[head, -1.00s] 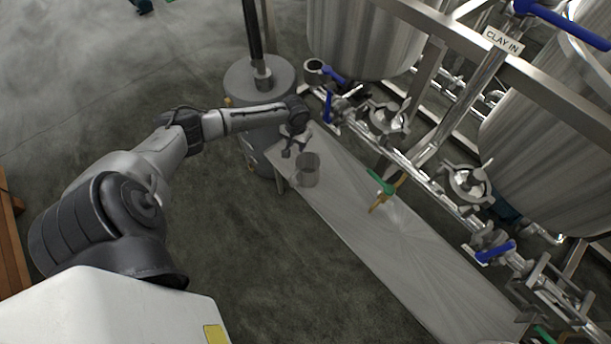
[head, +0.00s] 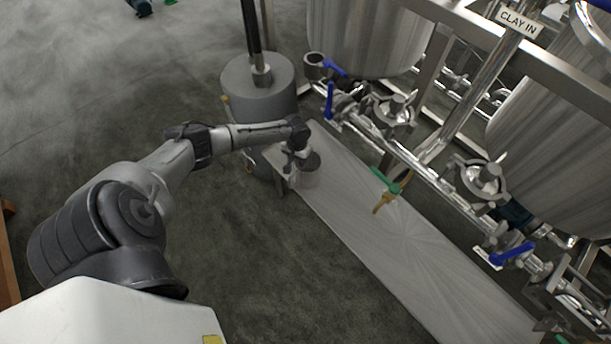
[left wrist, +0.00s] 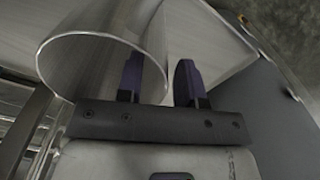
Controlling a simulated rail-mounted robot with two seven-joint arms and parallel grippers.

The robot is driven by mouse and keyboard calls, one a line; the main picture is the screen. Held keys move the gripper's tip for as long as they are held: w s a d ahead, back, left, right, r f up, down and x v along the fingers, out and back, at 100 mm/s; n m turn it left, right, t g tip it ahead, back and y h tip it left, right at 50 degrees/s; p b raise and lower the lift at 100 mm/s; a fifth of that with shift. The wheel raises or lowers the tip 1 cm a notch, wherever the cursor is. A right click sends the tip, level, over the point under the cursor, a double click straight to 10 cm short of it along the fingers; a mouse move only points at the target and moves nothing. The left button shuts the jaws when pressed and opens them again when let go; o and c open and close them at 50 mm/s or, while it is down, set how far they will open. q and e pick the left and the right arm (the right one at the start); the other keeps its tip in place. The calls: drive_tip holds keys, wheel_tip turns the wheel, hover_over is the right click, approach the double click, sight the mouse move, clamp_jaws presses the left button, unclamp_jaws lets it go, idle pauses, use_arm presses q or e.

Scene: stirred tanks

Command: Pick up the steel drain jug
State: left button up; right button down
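The steel drain jug (head: 308,175) is an open, shiny metal cylinder. It stands upright near the far left end of the long steel bench in the head view. My left gripper (head: 291,164) is at the jug's left side, close to its rim. In the left wrist view, the jug (left wrist: 85,55) shows its round mouth at upper left. The two dark fingers of my left gripper (left wrist: 160,78) are apart, with the jug's wall edge appearing between them. One finger overlaps the mouth and the other is outside. I cannot tell whether they touch the wall. My right gripper is out of view.
The steel bench (head: 400,250) is mostly bare. A brass tap with a green handle (head: 387,188) hangs over it. Pipes with blue-handled valves (head: 329,100) and large steel tanks (head: 365,40) stand behind. A grey drum (head: 258,85) stands beyond the bench's left end.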

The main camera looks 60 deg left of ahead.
use_arm(q)
drive_tip(key=shift+f+b, duration=0.3)
drive_tip(key=shift+f, duration=0.65)
drive_tip(key=shift+r, duration=0.1)
drive_tip(key=shift+c, duration=0.5)
clamp_jaws()
